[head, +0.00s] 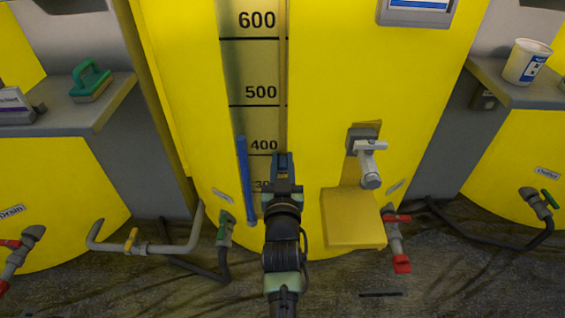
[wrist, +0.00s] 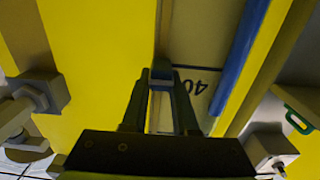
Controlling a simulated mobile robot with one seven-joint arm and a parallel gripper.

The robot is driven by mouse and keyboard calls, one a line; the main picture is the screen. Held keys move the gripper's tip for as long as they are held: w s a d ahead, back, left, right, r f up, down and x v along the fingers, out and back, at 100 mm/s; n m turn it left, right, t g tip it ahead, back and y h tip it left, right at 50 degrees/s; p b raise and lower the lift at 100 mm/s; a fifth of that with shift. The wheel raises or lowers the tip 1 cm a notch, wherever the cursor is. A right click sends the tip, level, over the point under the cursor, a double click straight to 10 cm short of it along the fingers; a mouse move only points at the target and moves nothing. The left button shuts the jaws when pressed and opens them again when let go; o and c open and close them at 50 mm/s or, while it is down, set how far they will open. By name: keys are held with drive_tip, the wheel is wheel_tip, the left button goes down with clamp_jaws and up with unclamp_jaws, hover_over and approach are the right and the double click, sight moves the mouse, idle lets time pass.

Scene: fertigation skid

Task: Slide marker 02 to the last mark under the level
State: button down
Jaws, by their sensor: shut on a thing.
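The scale plate (head: 252,70) on the yellow tank carries black lines numbered 600, 500 and 400, with 300 partly hidden. A blue column (head: 245,180), the level, runs up its left side and ends a little above the 400 line. In the wrist view the marker (wrist: 161,72) is between the fingertips, beside the 400 line, with the blue column (wrist: 238,55) to the right.
A grey tap (head: 368,160) and a yellow box (head: 352,218) stick out right of my arm. Side shelves hold a green-handled brush (head: 91,80) and a cup (head: 527,62).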

drive_tip(key=shift+r, duration=0.1)
drive_tip(key=c, duration=0.7)
unclamp_jaws()
drive_tip(key=shift+r, duration=0.1)
drive_tip(key=shift+s, duration=0.1)
drive_tip(key=shift+s+p, duration=3.6)
drive_tip(key=shift+s, duration=2.85)
